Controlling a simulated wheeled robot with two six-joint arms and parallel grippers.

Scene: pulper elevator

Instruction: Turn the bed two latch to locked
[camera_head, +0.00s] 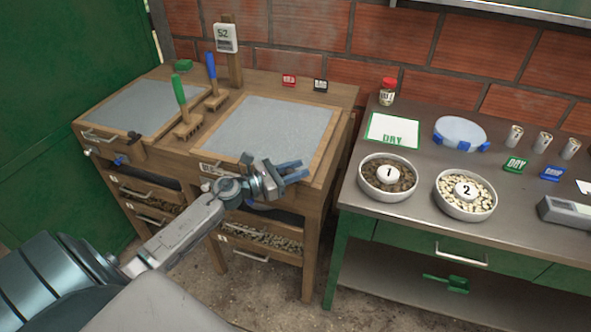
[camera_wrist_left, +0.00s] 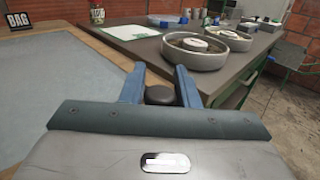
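The right-hand bed (camera_head: 275,125), which I take as bed two, has a grey top in a wooden frame. My left gripper (camera_head: 292,171) is at its front right corner, with blue fingers spread apart. In the left wrist view, a round dark knob (camera_wrist_left: 160,94) sits between the fingers (camera_wrist_left: 160,86), with small gaps seeming to show at both sides. I cannot tell whether this knob is the latch. My gripper and wrist hide most of the bed's front edge, so the latch position cannot be read. My right gripper is not in view.
The left bed (camera_head: 125,105) has a handle, a dark knob (camera_head: 134,135) and a blue part (camera_head: 122,160) at its front. Green and blue brushes (camera_head: 181,105) stand between the beds. A metal-topped bench (camera_head: 400,215) with two bowls stands close at the right, beyond a narrow gap.

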